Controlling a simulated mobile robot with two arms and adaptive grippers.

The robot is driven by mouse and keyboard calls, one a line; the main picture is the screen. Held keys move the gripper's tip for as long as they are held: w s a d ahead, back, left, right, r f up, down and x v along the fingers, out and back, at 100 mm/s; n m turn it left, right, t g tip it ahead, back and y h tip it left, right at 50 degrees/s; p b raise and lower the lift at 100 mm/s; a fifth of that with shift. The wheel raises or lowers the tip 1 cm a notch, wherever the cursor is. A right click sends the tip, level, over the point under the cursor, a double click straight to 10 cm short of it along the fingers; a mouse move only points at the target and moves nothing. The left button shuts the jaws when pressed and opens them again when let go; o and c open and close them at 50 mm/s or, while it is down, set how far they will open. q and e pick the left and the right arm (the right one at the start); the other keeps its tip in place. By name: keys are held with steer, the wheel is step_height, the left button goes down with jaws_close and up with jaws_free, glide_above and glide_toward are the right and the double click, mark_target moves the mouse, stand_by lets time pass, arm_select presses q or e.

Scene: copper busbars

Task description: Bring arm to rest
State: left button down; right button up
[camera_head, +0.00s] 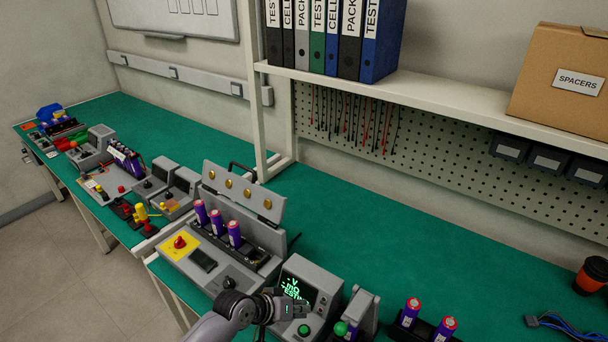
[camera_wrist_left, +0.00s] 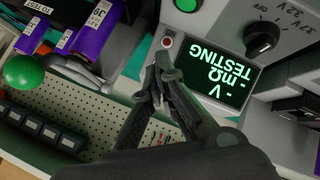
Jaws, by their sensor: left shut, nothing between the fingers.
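My left gripper (camera_head: 290,309) is in front of the grey tester (camera_head: 328,282) at the lower middle of the head view. In the left wrist view the fingers of this gripper (camera_wrist_left: 161,60) meet at the tips, shut and empty. The tips appear close to the tester's screen (camera_wrist_left: 236,92), which glows green with "TESTING"; I cannot tell whether they touch the housing. My left arm (camera_head: 215,325) comes in from the bottom edge and partly hides the tester's front. My right gripper is in neither view.
Left of the tester is a grey unit (camera_head: 228,282) with purple cells (camera_head: 234,232) under a raised lid. Right of it are a green ball knob (camera_head: 341,328) and a black holder with purple cells (camera_head: 410,312). The green bench (camera_head: 400,235) behind is clear.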

arm_select(q)
steer(key=s+a+r+g+y, duration=0.15)
steer(key=s+a+y, duration=0.25)
steer(key=s+a, duration=0.8)
steer(key=s+a+r+y, duration=0.3)
steer(key=s+a, duration=0.5)
steer(key=s, duration=0.8)
step_height(320, 180, down, 27)
steer(key=g+b, duration=0.2)
steer(key=b, duration=0.1)
steer(key=s+a+f+b, duration=0.2)
steer(key=s+f, duration=1.5)
steer(key=f, duration=0.3)
steer(key=shift+s+a+f+m+g+b, duration=0.3)
steer(key=shift+s+a+g, duration=0.1)
steer(key=shift+g, duration=0.05)
